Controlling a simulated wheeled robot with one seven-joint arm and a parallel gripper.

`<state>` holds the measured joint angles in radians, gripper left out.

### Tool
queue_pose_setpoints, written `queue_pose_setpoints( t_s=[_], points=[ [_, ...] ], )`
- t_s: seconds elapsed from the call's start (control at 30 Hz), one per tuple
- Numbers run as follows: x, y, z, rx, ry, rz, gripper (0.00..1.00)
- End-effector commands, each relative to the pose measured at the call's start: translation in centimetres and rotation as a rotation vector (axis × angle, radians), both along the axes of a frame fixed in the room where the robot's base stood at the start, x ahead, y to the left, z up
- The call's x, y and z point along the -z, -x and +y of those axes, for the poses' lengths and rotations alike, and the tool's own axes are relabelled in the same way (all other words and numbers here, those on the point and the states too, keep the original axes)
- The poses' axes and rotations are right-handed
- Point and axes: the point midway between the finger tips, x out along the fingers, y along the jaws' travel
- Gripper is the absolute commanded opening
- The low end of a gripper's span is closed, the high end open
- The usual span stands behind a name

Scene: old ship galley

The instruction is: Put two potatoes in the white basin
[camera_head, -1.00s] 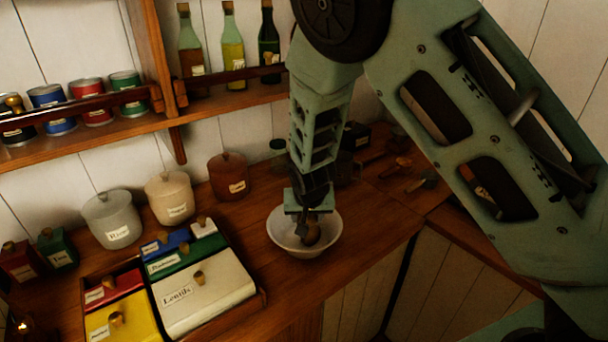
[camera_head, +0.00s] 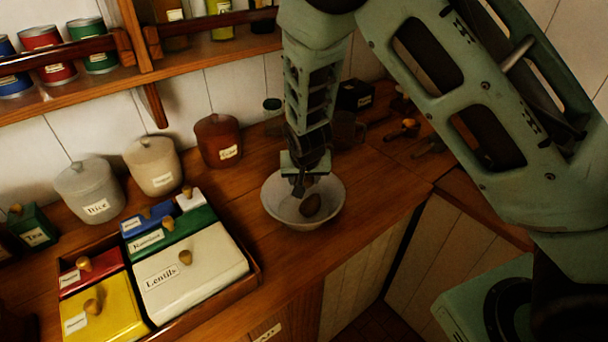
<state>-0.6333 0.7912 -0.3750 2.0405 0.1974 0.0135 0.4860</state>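The white basin (camera_head: 275,208) stands on the wooden counter, near its front edge. One brown potato (camera_head: 312,206) shows inside the basin's outline, toward its right side. My gripper (camera_head: 303,187) points down over the basin, with its fingertips just above and left of the potato. The fingers are small and dark, and I cannot tell whether they are apart or touch the potato. No second potato can be made out in this view.
A divided box (camera_head: 259,276) with lidded compartments, one the white Lentils lid (camera_head: 205,280), stands left of the basin. Canisters, including a red-brown one (camera_head: 216,150), line the wall. A mug (camera_head: 345,132) and utensils (camera_head: 408,128) lie behind and right. Bare counter (camera_head: 385,190) lies right of the basin.

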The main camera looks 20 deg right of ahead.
Motion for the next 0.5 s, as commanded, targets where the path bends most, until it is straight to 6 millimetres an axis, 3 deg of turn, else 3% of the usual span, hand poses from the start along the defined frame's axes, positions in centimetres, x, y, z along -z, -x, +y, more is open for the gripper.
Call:
queue_pose_setpoints(
  t_s=[0.33, 0.37, 0.4, 0.43, 0.5],
  points=[
    [0.64, -0.04, 0.02, 0.001, -0.001, -0.001, 0.23],
    [0.64, -0.04, 0.02, 0.001, -0.001, -0.001, 0.50],
    [0.63, -0.04, 0.02, 0.001, -0.001, -0.001, 0.61],
    [0.63, -0.04, 0.02, 0.001, -0.001, -0.001, 0.70],
    [0.63, -0.04, 0.02, 0.001, -0.001, -0.001, 0.73]
  ],
)
